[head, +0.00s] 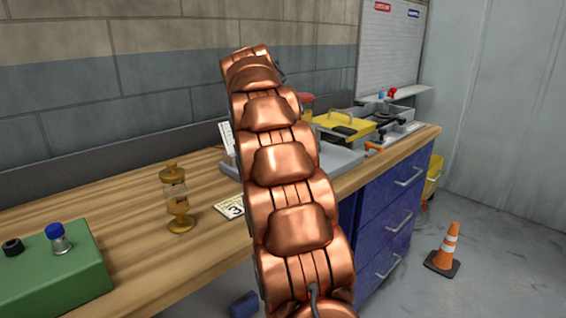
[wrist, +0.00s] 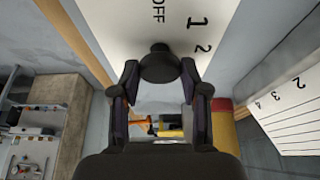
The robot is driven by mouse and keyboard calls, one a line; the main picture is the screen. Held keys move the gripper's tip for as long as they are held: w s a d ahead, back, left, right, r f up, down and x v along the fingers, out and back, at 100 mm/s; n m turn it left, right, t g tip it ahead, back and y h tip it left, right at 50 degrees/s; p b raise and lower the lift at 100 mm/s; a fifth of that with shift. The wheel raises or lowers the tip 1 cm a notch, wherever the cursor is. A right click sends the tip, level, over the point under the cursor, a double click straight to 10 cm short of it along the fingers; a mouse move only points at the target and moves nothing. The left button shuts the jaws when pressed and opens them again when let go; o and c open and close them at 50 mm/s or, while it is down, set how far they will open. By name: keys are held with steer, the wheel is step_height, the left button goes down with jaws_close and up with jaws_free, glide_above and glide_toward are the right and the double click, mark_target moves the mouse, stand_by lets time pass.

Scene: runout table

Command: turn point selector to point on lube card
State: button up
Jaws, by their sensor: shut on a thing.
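In the wrist view my gripper (wrist: 160,73) is shut on a dark round selector knob (wrist: 157,62), with one finger on each side. The knob stands on a white selector panel (wrist: 125,25) marked OFF, 1 and 2. The knob's pointer mark is not visible, so I cannot tell its setting. In the head view a small card (head: 229,207), likely the lube card, lies on the bench with a large dark mark that looks like a 3. My copper arm hides the gripper and knob there.
The wooden bench (head: 135,225) carries a brass oiler (head: 176,198) and a green box (head: 55,270) with a blue-capped fitting. A grey tray with a yellow-topped fixture (head: 345,124) sits farther back. An orange cone (head: 444,247) stands on the floor at right.

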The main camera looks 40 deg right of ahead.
stand_by(0.5)
steer(key=o, duration=1.1)
steer(key=shift+r, duration=0.1)
steer(key=shift+v, duration=2.45)
steer(key=a, duration=1.2)
steer(key=shift+w, duration=0.15)
steer(key=shift+a, duration=0.1)
